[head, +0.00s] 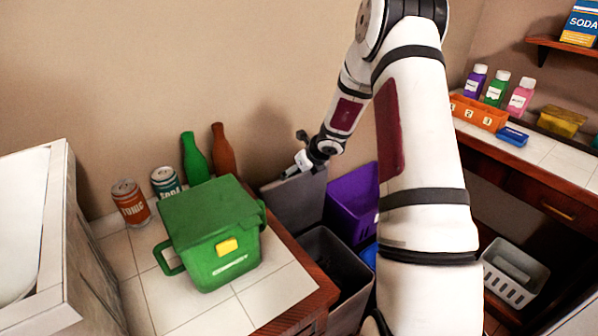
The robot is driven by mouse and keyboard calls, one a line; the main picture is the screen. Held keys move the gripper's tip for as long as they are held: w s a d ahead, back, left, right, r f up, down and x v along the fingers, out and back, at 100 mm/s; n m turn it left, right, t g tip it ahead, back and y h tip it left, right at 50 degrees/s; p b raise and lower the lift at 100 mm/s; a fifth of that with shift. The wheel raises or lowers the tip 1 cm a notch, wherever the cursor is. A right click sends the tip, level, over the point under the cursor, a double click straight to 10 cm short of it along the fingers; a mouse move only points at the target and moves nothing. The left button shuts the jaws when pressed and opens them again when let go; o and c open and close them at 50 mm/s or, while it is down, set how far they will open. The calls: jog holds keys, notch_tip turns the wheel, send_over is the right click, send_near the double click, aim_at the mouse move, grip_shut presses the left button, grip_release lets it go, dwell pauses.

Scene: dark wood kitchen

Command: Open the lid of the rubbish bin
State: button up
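A grey bin (348,262) stands on the floor beside the tiled counter, with its top open and a dark inside. A flat grey panel (298,205), which looks like its lid, stands upright at its back, against the wall side. My gripper (291,172) is at the upper edge of this panel, small and seen from the side. I cannot tell whether it touches the panel or whether its fingers are open. A green lidded container (212,240) with a side handle and a yellow tab stands on the counter with its lid down.
A purple bin (352,208) and part of a blue bin (369,256) are right of the grey bin, partly behind my arm. A green bottle (194,160), a brown bottle (223,152) and two cans stand on the counter. A grey basket (514,270) is at right.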

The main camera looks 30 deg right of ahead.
jog(key=shift+w+a+f, duration=0.1)
jog(key=shift+w+f, duration=0.05)
jog(key=shift+f, duration=0.15)
jog(key=o, duration=1.6)
jog(key=shift+r, duration=0.35)
jog(key=v, duration=1.1)
jog(key=shift+s, duration=0.25)
jog(key=shift+r, duration=0.1)
